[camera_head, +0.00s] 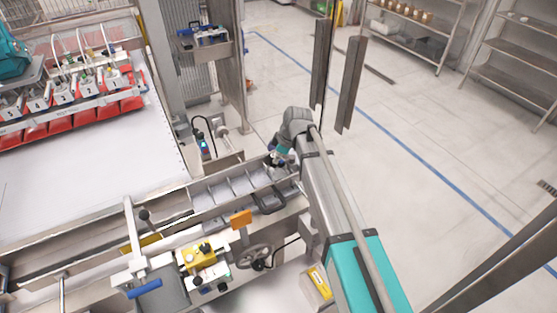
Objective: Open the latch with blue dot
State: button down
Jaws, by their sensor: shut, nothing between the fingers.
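A lever clamp (130,235) with a metal upright stands at the lower left. My gripper (271,163) is small in the picture, at the end of my arm near the centre. It points down over the right end of a row of grey compartments, well to the right of the clamp. It is shut and appears empty. My wrist partly hides it.
A grey compartment tray (228,190) lies below and left of my gripper. A yellow control box (202,254), an orange plate (241,219) and a handwheel (254,257) stand between clamp and arm. Metal posts (320,65) rise behind. Open floor (440,150) lies to the right.

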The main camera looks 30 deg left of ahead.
jog(key=shift+w+a, duration=0.5)
jog(key=shift+w, duration=0.05)
jog(key=shift+a+r, duration=0.1)
dwell(0.3)
jog(key=shift+w+a+r+p, duration=0.1)
jog(key=shift+a+r+p, duration=0.2)
jog(key=shift+a+p, duration=0.1)
notch_tip(320, 180, up, 11)
jog(key=p, duration=1)
jog(key=shift+d+p, duration=0.4)
jog(key=shift+d, duration=0.05)
jog(key=shift+f, duration=0.1)
